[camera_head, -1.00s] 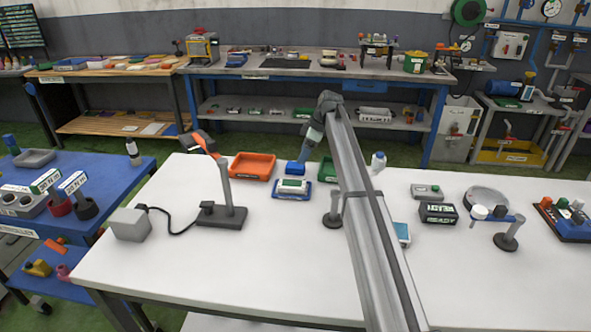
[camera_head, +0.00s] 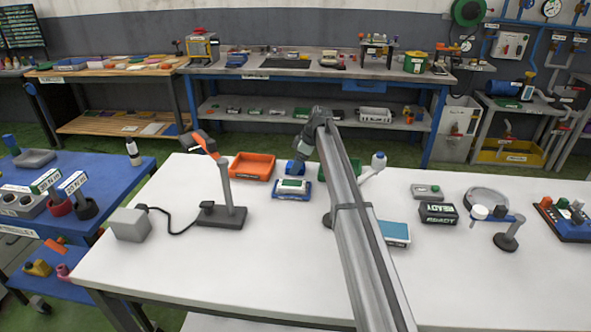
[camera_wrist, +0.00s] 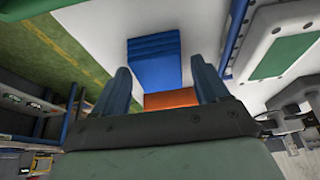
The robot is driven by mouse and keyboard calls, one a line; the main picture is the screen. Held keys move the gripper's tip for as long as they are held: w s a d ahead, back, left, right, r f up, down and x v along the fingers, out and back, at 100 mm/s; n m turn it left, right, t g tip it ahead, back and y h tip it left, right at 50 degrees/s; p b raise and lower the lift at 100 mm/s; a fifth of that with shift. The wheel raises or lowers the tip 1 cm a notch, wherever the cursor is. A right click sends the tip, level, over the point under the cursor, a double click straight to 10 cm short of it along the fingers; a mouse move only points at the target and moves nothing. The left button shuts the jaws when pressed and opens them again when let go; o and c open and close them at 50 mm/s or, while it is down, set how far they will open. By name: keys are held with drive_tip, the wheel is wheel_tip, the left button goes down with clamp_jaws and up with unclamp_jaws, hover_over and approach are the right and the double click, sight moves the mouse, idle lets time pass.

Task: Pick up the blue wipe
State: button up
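The blue wipe (camera_head: 293,168) is a small blue block-like stack on the white table, behind the small blue tray and right of the orange tray. In the wrist view the wipe (camera_wrist: 154,60) shows between and beyond the fingertips, lying on the white surface. My gripper (camera_wrist: 160,66) is open, with its two blue-grey fingers apart and nothing held. In the head view my gripper (camera_head: 301,149) is close above the wipe, pointing down. I cannot tell whether the fingers touch it.
An orange tray (camera_head: 252,158) lies left of the wipe. A blue tray (camera_head: 277,193) with a white and green item lies in front. A green tray (camera_head: 323,169) is partly hidden behind my arm. A lamp-like stand (camera_head: 229,213) rises at left. The front middle table is clear.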

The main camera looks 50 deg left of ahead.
drive_tip(key=c, duration=0.9)
wheel_tip(320, 180, up, 10)
drive_tip(key=shift+r, duration=0.1)
